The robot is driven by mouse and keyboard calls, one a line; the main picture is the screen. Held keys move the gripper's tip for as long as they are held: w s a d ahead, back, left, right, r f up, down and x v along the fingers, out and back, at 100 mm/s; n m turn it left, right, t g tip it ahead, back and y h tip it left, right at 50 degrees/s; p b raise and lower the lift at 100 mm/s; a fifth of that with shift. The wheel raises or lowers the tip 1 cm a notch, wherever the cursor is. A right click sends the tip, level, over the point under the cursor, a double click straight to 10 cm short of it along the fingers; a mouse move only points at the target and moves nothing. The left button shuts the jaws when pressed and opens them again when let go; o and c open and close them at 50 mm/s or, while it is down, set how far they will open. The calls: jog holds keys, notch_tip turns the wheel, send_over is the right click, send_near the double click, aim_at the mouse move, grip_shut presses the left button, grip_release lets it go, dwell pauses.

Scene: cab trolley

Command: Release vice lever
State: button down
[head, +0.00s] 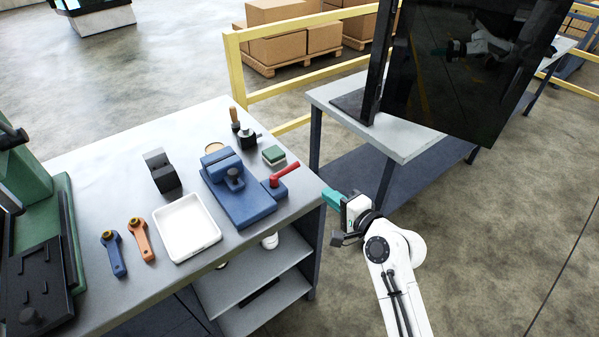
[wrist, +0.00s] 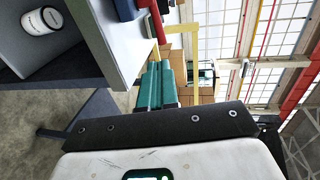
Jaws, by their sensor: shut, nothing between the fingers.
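The blue vice (head: 240,200) stands on the grey workbench near its right edge. Its red lever (head: 285,173) sits on a blue block at the vice's right side and slants up to the right. My gripper (head: 331,198) has teal fingers and hangs just off the bench's right edge, below and right of the lever, apart from it. In the wrist view its fingers (wrist: 155,88) are together and hold nothing. A blue piece (wrist: 126,9) and a bit of red (wrist: 143,3), likely the vice and lever, show at the top edge there.
A white tray (head: 171,246), blue and orange handled tools (head: 141,239), a dark block (head: 161,171) and a green-topped block (head: 273,155) are on the bench. A second table (head: 396,134) with a black screen stands behind my gripper. A white cylinder (wrist: 41,21) is on the shelf below.

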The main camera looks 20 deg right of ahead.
aim_at(293, 169)
jog(key=p+x, duration=0.1)
jog(key=x, duration=1.2)
jog(key=shift+w+a+f, duration=0.1)
jog(key=shift+w+f+y+b, duration=0.15)
jog(key=shift+y+b, duration=0.15)
jog(key=shift+b, duration=0.2)
